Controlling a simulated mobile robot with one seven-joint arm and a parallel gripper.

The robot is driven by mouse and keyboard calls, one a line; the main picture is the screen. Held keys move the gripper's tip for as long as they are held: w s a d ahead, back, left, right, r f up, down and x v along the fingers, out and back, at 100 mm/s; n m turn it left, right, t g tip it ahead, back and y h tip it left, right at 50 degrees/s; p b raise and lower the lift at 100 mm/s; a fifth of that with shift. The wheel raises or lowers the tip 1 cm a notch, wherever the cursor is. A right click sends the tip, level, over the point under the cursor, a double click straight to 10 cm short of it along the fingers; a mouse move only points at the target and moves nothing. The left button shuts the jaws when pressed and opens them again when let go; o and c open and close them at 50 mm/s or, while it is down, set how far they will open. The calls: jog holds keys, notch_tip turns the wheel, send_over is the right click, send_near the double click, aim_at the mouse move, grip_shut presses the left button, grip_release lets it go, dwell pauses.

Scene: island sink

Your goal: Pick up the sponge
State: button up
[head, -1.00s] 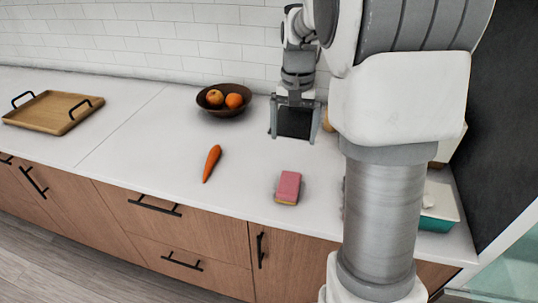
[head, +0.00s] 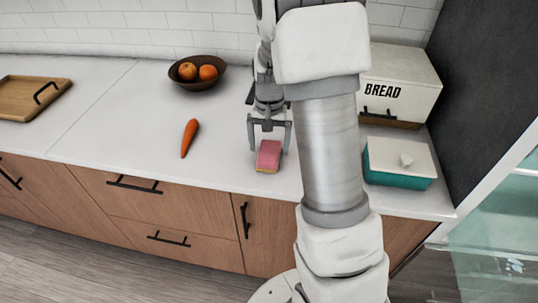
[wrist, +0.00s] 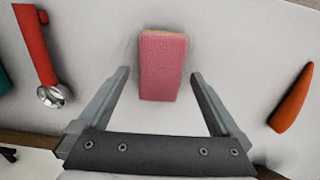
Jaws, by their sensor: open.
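The sponge (head: 268,155) is a pink block with a yellow underside, lying on the white counter near its front edge. In the wrist view the sponge (wrist: 162,65) lies ahead of and between the fingertips, with clear gaps on both sides. My gripper (head: 269,148) is open and empty, its two fingers pointing down on either side of the sponge in the head view. In the wrist view my gripper (wrist: 160,75) has its fingers spread wider than the sponge. I cannot tell the exact height of the fingertips above the counter.
A carrot (head: 189,138) lies left of the sponge. A fruit bowl (head: 197,84) stands behind it, and a wooden tray (head: 18,98) is far left. A bread box (head: 400,75) and a teal container (head: 399,180) stand right. A red-handled utensil (wrist: 38,45) shows in the wrist view.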

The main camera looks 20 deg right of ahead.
jog(key=shift+f, duration=1.45)
jog(key=c, duration=1.3)
